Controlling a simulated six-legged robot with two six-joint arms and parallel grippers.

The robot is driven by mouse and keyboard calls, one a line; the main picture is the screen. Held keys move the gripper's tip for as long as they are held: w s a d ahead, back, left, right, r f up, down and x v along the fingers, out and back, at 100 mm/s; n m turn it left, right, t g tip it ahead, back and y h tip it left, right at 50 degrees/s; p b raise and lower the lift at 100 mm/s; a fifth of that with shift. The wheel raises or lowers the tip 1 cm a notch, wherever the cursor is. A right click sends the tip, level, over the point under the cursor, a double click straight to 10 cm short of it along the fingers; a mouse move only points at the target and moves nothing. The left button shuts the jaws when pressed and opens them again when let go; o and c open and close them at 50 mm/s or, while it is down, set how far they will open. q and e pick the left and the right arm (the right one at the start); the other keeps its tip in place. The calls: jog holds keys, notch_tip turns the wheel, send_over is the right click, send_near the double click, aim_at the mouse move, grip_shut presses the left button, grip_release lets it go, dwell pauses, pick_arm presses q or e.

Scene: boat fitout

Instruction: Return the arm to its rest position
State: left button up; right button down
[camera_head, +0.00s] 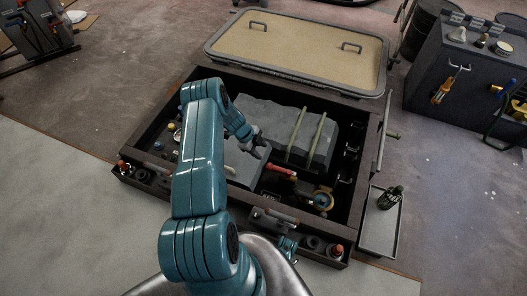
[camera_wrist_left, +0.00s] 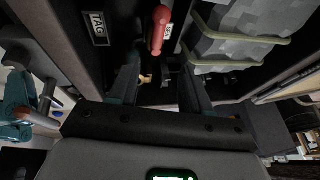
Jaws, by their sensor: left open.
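My left arm (camera_head: 200,160) is teal. It rises from the bottom of the head view over the dark open box, bends at its elbow, and reaches down to the right. My left gripper (camera_head: 258,147) is open and empty above the inside of the box, left of the grey block. In the left wrist view its two dark fingers (camera_wrist_left: 160,88) stand apart with nothing gripped between them. A red-handled lever (camera_wrist_left: 158,30) lies beyond the fingers and also shows in the head view (camera_head: 281,171).
The dark box (camera_head: 367,165) holds a large grey block (camera_head: 270,122) with two pale bars and a brass round fitting (camera_head: 322,200). A lid (camera_head: 300,42) with two handles lies behind. A side tray (camera_head: 376,240) holds a dark bottle (camera_head: 391,197). A tool cabinet (camera_head: 440,75) stands right.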

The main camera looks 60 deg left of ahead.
pick_arm(q)
jog(key=shift+r, duration=0.1)
dwell(0.5)
jog(key=w+d+r+n+g, duration=0.1)
jog(key=d+n, duration=0.2)
jog(key=d, duration=0.8)
jog(key=w+d+r+n+g, duration=0.1)
jog(key=d+n+g, duration=0.15)
jog(key=d, duration=0.95)
jog(key=s+d+r+n+h, duration=0.1)
jog(key=s+d+r+n, duration=0.25)
jog(key=d, duration=0.25)
jog(key=s+d+r+n, duration=0.2)
jog(key=s+d, duration=0.2)
jog(key=d, duration=0.3)
jog(key=s+d+r+n+h, duration=0.1)
jog(key=s+d+r+n, duration=0.15)
jog(key=d, duration=0.35)
notch_tip(320, 180, up, 28)
jog(key=s+p, duration=0.1)
jog(key=p, duration=2.7)
jog(key=shift+d+r+p, duration=0.15)
jog(key=shift+d+p, duration=0.05)
jog(key=shift+p, duration=0.15)
jog(key=shift+g, duration=0.25)
jog(key=shift+c, duration=0.5)
jog(key=shift+a, duration=0.15)
